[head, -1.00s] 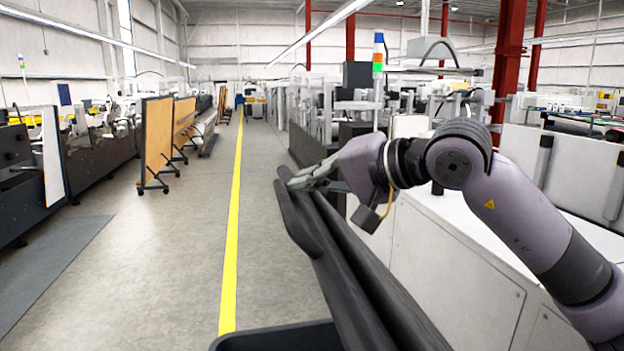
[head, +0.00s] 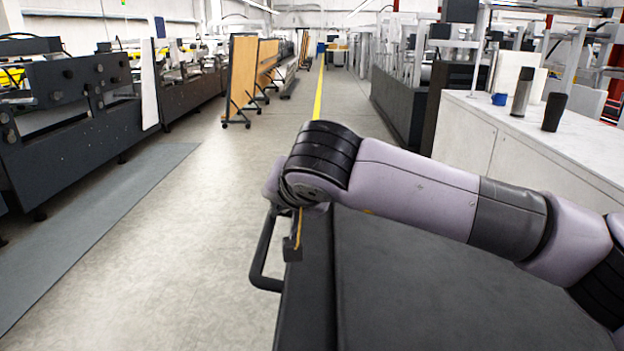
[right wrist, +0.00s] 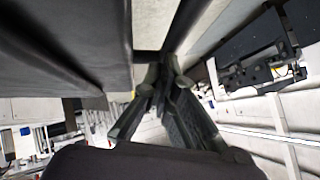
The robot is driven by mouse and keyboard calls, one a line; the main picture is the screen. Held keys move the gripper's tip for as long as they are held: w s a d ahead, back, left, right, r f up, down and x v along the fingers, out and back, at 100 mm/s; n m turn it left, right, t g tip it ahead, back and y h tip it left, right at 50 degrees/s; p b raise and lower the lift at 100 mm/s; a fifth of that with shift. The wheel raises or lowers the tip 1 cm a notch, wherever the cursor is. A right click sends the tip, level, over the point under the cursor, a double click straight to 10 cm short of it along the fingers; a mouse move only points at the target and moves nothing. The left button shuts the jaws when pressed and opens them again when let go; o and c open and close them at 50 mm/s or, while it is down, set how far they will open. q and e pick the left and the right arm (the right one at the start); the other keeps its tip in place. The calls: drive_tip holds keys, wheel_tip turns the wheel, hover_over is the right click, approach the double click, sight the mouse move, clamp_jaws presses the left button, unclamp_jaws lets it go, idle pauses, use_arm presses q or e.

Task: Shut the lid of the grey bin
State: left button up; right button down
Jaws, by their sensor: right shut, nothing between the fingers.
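The grey bin's lid (head: 440,285) is a broad dark grey panel at the lower middle of the head view, lying fairly flat. I cannot tell whether it sits fully down on the rim. A dark bar handle (head: 258,265) sticks out at its left edge. My right arm crosses over the lid from the right, and its wrist bends down at the lid's far left corner, hiding the fingers there. In the right wrist view my right gripper (right wrist: 163,72) is shut and empty, close to large dark surfaces. My left gripper is out of view.
A light counter (head: 570,140) with a blue mug (head: 499,99) and two dark tumblers stands beyond the arm at right. Dark machines (head: 75,110) line the left, with a grey mat (head: 110,215) before them. The floor between the mat and bin is clear.

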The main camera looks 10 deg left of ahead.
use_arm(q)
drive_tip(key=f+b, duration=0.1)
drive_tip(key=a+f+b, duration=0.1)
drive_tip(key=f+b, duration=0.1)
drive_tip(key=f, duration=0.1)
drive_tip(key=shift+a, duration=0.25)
use_arm(e)
wheel_tip(320, 180, down, 8)
drive_tip(key=a+h, duration=0.1)
drive_tip(key=a, duration=0.1)
drive_tip(key=shift+s+r+n, duration=0.15)
drive_tip(key=shift+s+n, duration=0.05)
drive_tip(key=shift+n, duration=0.1)
